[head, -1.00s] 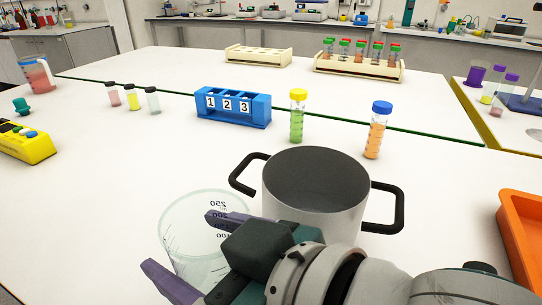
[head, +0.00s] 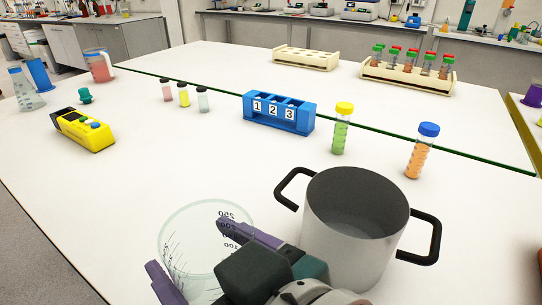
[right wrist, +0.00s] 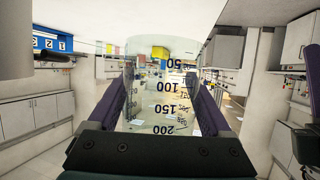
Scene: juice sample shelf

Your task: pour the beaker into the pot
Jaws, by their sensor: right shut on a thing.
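The clear glass beaker (head: 182,232) with dark graduation marks is at the lower middle of the head view, roughly upright. My right gripper (head: 207,262) is shut on its sides with purple fingers. In the right wrist view the beaker (right wrist: 160,85) sits between both fingers (right wrist: 163,105); I cannot make out any liquid in it. The grey metal pot (head: 345,245) with two black handles stands on the table just right of the beaker. Its mouth is open and its inside looks dark grey. The beaker is beside the pot, not over it. My left gripper is not in view.
A yellow-capped green tube (head: 341,130) and a blue-capped orange tube (head: 416,155) stand behind the pot. A blue numbered rack (head: 279,112), small vials (head: 183,95) and a yellow device (head: 84,131) are farther back. The table left of the beaker is clear.

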